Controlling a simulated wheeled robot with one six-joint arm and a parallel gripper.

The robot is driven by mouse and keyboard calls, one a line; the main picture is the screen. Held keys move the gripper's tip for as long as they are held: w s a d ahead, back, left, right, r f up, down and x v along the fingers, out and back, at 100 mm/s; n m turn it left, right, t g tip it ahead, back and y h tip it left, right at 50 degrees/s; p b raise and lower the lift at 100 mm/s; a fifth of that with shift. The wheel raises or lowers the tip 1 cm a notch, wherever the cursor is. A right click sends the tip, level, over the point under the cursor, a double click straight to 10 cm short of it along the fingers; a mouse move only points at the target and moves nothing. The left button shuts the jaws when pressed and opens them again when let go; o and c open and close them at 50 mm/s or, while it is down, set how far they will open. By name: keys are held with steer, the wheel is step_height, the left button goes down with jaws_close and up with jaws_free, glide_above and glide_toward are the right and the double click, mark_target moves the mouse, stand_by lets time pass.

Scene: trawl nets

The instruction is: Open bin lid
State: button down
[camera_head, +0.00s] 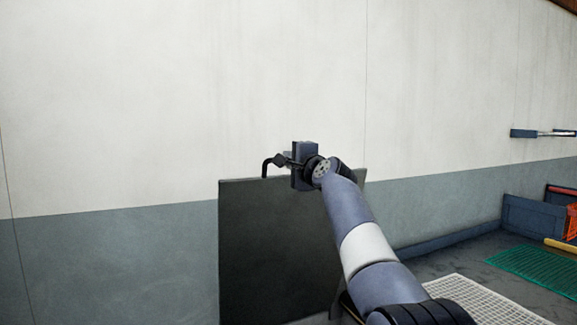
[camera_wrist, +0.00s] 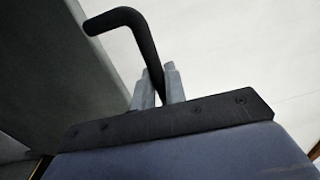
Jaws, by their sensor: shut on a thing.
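The bin lid (camera_head: 275,250) is a dark grey flat panel, standing raised and close to upright in front of the wall in the head view. It also shows as a grey-green surface at the left of the wrist view (camera_wrist: 85,70). A black bent handle (camera_head: 266,165) stands at the lid's top edge. In the wrist view the handle (camera_wrist: 125,18) runs down between the two grey fingers. My gripper (camera_wrist: 160,85) is shut on this handle. In the head view my gripper (camera_head: 287,160) is at the lid's top edge, with its fingers small. The bin's body is mostly hidden.
A white grid panel (camera_head: 485,298) and a green net or mat (camera_head: 540,270) lie at the lower right. A blue crate (camera_head: 530,218) with an orange item (camera_head: 571,222) stands beyond them. A bar (camera_head: 540,133) sticks out from the wall. The wall is close behind the lid.

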steer(key=c, duration=1.5)
jaws_free()
steer(key=shift+c, duration=0.2)
steer(key=shift+s, duration=0.1)
steer(key=b+v, duration=0.4)
steer(key=v, duration=0.6)
steer(key=shift+s+d+b, duration=0.15)
steer(key=shift+s+b, duration=0.1)
steer(key=shift+b, duration=0.1)
steer(key=p+x, duration=0.5)
steer(key=x, duration=0.6)
steer(key=shift+w+r, duration=0.1)
